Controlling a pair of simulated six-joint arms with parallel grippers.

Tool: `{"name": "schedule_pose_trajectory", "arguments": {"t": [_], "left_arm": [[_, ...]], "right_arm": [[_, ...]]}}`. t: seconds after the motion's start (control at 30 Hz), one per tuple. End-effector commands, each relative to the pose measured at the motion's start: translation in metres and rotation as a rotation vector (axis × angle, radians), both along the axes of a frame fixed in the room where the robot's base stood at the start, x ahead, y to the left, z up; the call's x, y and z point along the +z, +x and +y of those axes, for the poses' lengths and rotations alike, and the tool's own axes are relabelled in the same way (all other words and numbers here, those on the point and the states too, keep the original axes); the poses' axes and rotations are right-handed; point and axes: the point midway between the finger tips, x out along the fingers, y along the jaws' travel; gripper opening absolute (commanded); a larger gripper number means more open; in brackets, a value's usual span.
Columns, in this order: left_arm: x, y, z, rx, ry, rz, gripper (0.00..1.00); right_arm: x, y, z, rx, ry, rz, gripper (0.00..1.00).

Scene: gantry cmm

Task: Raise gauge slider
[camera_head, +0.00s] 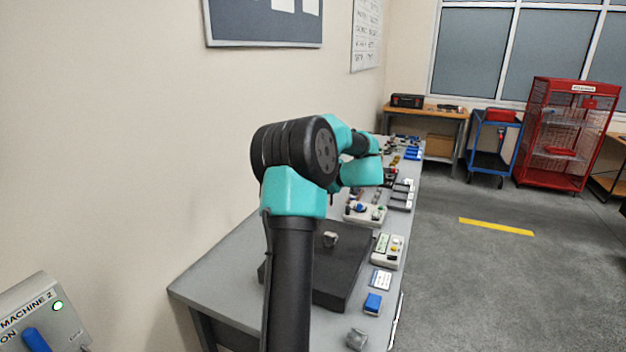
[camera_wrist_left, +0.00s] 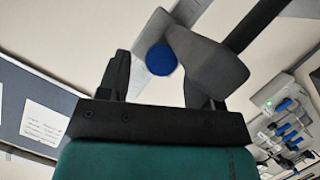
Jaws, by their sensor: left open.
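In the left wrist view, a dark grey block (camera_wrist_left: 212,66) with a round blue knob (camera_wrist_left: 161,60) on its near end looks like the gauge slider. A long dark bar (camera_wrist_left: 262,22) and a pale grey strip (camera_wrist_left: 190,12) run behind it. My left gripper (camera_wrist_left: 155,76) is open, its two black fingers apart, with the blue knob showing between and just beyond them. The block overlaps the right finger in the picture; I cannot tell if they touch. In the head view my teal and black arm hides the gripper and the slider. My right gripper is not in view.
A grey bench (camera_head: 222,282) along the wall carries a black slab (camera_head: 345,285), a blue block (camera_head: 372,303) and several small parts. A machine panel (camera_head: 40,315) with a blue handle and green light stands at lower left.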

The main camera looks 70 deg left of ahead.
Motion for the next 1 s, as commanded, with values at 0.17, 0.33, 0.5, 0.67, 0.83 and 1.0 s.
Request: {"name": "schedule_pose_trajectory", "arguments": {"t": [0.17, 0.33, 0.5, 0.67, 0.83, 1.0], "left_arm": [[0.01, 0.015, -0.023, -0.003, 0.001, -0.002, 0.59], [0.021, 0.032, -0.049, -0.004, 0.001, -0.001, 0.59], [0.032, 0.048, -0.076, -0.004, 0.001, -0.001, 0.59], [0.043, 0.064, -0.1, -0.004, 0.001, -0.002, 0.59], [0.051, 0.076, -0.119, -0.005, 0.002, -0.002, 0.59], [0.054, 0.08, -0.127, -0.002, 0.002, -0.001, 0.59]], "right_arm": [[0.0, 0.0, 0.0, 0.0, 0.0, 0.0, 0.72], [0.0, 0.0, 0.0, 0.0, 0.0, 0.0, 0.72], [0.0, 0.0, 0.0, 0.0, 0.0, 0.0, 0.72], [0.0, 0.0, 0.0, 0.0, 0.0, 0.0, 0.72], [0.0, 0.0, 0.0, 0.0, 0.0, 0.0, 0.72], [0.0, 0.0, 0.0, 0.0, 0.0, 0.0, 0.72]]}}
